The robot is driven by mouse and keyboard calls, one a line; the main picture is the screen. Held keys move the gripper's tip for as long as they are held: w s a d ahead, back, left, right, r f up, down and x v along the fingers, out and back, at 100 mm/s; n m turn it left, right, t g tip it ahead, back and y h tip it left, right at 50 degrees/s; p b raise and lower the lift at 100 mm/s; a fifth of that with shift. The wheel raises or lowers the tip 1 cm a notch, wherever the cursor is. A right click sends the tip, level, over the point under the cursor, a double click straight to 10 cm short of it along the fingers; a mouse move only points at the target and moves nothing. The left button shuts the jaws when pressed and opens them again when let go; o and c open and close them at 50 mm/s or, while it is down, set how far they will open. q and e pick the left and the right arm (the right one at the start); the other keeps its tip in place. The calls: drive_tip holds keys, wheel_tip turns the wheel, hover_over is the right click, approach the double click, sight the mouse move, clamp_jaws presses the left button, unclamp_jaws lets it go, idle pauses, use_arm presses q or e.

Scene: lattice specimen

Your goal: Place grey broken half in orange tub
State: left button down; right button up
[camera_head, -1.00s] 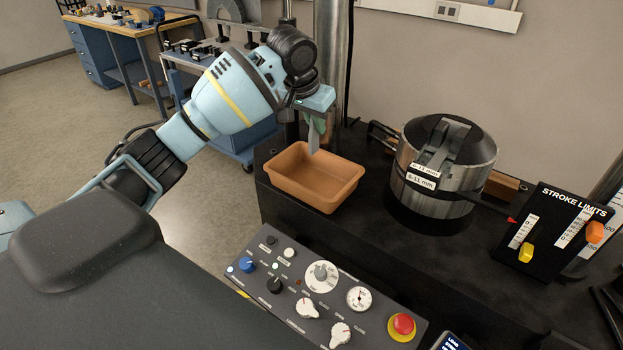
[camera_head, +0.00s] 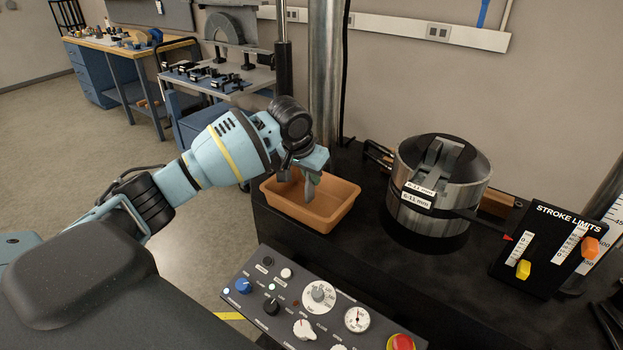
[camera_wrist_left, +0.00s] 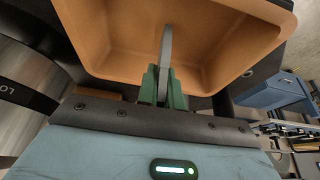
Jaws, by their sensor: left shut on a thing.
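The orange tub (camera_head: 335,215) stands on the black machine bed, left of the metal cylinder. My left gripper (camera_head: 307,180) is over the tub, pointing down. In the left wrist view its green fingers (camera_wrist_left: 163,88) are shut on the grey broken half (camera_wrist_left: 166,52), a thin grey strip. The strip's far end reaches into the opening of the tub, which also shows in the left wrist view (camera_wrist_left: 110,45). I cannot tell whether the strip touches the tub floor. My right gripper is not in view.
A steel column (camera_head: 327,80) rises behind the tub. A control panel (camera_head: 310,310) lies in front, and a stroke limits board (camera_head: 545,250) is at the right.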

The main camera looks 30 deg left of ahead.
use_arm(q)
drive_tip(key=shift+f, duration=0.55)
drive_tip(key=shift+f, duration=0.15)
drive_tip(key=c, duration=1.5)
unclamp_jaws()
drive_tip(key=shift+c, duration=0.2)
drive_tip(key=shift+r, duration=0.25)
drive_tip(key=v, duration=1.1)
drive_tip(key=shift+s+r, duration=0.2)
drive_tip(key=shift+r, duration=0.15)
